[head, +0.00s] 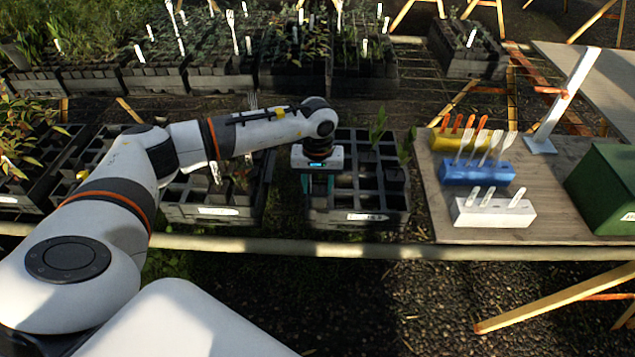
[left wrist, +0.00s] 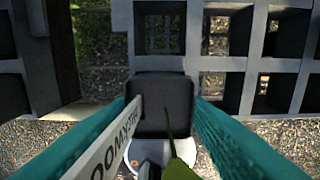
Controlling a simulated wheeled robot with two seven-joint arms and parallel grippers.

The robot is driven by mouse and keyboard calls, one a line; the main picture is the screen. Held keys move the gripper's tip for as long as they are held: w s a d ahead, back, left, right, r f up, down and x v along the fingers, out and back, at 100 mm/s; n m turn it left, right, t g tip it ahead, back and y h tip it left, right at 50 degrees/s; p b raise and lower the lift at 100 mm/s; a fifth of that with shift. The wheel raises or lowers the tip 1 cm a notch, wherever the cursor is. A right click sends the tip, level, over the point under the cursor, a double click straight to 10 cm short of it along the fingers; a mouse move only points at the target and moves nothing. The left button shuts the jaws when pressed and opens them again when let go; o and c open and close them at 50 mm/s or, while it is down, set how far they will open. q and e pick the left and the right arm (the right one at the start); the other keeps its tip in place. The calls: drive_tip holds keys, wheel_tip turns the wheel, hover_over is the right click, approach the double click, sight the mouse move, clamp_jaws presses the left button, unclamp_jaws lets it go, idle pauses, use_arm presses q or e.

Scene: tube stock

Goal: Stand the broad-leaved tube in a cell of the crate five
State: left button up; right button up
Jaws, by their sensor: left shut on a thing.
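My left gripper (head: 318,186) points down at the left side of the crate (head: 335,219), a black crate with square cells that I take for crate five; its label is too small to read. In the left wrist view the teal fingers (left wrist: 160,108) are shut on a black square tube (left wrist: 160,100). A white label with partly hidden lettering (left wrist: 118,143) and a green broad leaf (left wrist: 180,160) show at it. The tube overlaps the crate's rim (left wrist: 215,64) in that view; I cannot tell whether its foot is inside a cell. My right gripper is not in view.
Leafy plants (head: 378,128) rise at the crate's back and right. Another crate (head: 212,213) stands to the left across a gap. A wooden board (head: 450,190) at right holds blue (head: 475,174) and white (head: 493,212) blocks with labels, beside a green box (head: 608,190).

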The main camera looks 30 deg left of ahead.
use_arm(q)
drive_tip(key=shift+f+b, duration=0.35)
idle(0.4)
drive_tip(key=o, duration=1.5)
drive_tip(key=shift+c, duration=0.2)
drive_tip(key=shift+r, duration=0.1)
wheel_tip(320, 180, up, 12)
drive_tip(key=b, duration=0.2)
